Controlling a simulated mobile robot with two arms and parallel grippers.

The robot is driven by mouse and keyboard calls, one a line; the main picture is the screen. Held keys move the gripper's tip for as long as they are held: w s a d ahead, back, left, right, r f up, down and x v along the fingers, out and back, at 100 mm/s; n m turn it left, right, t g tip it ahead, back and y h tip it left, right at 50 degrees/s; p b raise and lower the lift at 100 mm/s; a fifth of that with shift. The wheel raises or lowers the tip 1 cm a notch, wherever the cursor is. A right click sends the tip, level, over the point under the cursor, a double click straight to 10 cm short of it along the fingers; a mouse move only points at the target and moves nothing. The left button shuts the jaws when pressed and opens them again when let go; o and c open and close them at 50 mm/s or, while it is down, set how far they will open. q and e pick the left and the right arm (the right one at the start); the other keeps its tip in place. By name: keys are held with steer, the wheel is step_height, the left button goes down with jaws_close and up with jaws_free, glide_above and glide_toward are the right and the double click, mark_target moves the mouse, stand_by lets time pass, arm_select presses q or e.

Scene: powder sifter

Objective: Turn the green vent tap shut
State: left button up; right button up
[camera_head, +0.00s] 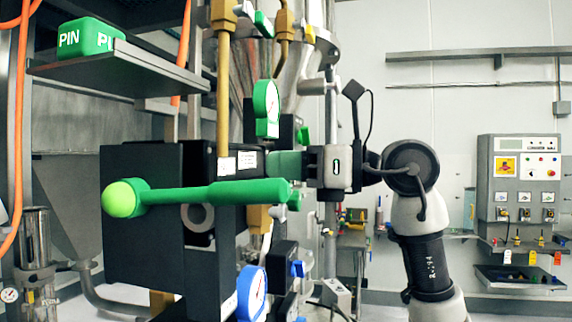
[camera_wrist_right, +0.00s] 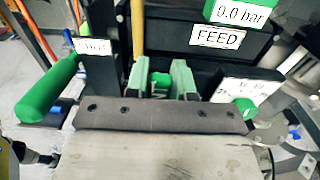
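A long green lever handle (camera_head: 220,193) with a light green round knob lies nearly level across the front of a black box in the head view. A green bar also shows at the left of the right wrist view (camera_wrist_right: 48,88). I cannot tell for sure which green part is the vent tap. My right gripper (camera_head: 285,164) reaches left to the black box, just behind the handle's right end. In the wrist view its green fingers (camera_wrist_right: 166,80) stand apart with a small green piece (camera_wrist_right: 160,83) between them. Whether they press on it is unclear. My left gripper is out of view.
A green-rimmed gauge (camera_head: 266,103) is just above the gripper, and a blue-rimmed gauge (camera_head: 251,294) is below. A shelf (camera_head: 120,68) holds a green PIN box (camera_head: 88,37). A FEED label (camera_wrist_right: 218,38) shows in the wrist view. A control panel (camera_head: 519,185) stands far right.

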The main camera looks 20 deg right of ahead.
steer(key=shift+w+d, duration=0.1)
jaws_close()
steer(key=shift+w+d+f+m+b, duration=0.15)
steer(key=shift+w+d+f+m, duration=0.7)
steer(key=shift+m, duration=2.2)
steer(key=shift+w+d+f+m+b, duration=0.15)
steer(key=shift+w+d+f+m, duration=0.25)
steer(key=shift+w+f+m, duration=1.7)
steer(key=shift+s+d+f+m+b, duration=0.2)
steer(key=shift+d+f+m, duration=0.35)
steer(key=shift+m, duration=3.4)
steer(key=o, duration=0.9)
jaws_free()
steer(key=shift+d, duration=0.1)
steer(key=shift+c, duration=0.2)
